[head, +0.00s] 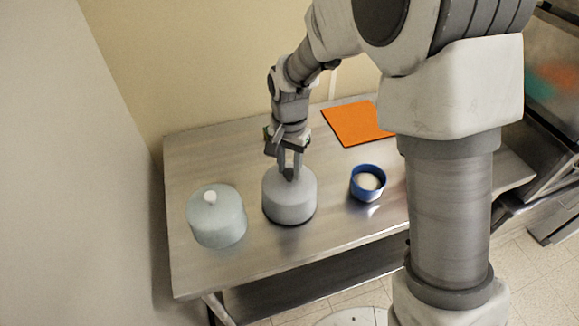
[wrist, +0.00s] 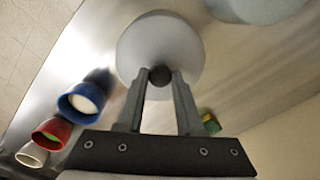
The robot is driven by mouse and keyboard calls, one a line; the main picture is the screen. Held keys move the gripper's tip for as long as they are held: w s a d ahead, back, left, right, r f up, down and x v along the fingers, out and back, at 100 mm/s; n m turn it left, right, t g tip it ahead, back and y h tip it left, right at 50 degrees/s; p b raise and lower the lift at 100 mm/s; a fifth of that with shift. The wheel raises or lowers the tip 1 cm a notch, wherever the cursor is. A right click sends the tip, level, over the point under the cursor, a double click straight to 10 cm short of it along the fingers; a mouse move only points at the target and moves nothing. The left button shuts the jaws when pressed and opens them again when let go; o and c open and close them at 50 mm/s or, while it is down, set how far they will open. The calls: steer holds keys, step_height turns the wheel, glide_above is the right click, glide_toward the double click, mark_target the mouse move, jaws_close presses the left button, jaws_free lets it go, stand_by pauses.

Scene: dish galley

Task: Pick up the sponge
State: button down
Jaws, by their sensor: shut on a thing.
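A small green and yellow block that looks like the sponge (wrist: 210,122) shows in the wrist view, just right of my right finger. I cannot make it out clearly in the head view, where my gripper and wrist cover that area. My gripper (head: 290,173) points down and is shut on the dark knob (wrist: 160,76) of a grey dome cover (head: 289,198). The dome also shows in the wrist view (wrist: 160,42), below the fingertips. The sponge is apart from my fingers. I cannot tell whether the dome is raised off the table.
A pale blue dome (head: 217,218) with a white knob stands left on the steel table (head: 240,265). A blue cup (head: 368,190) with pale contents stands right. An orange board (head: 352,125) lies at the back. The wrist view shows red (wrist: 50,137) and white (wrist: 31,155) cups.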

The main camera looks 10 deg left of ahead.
steer(key=shift+f, duration=0.25)
steer(key=shift+f, duration=0.2)
steer(key=c, duration=0.5)
jaws_free()
steer(key=shift+c, duration=0.2)
step_height(320, 180, up, 12)
steer(key=shift+r, duration=0.25)
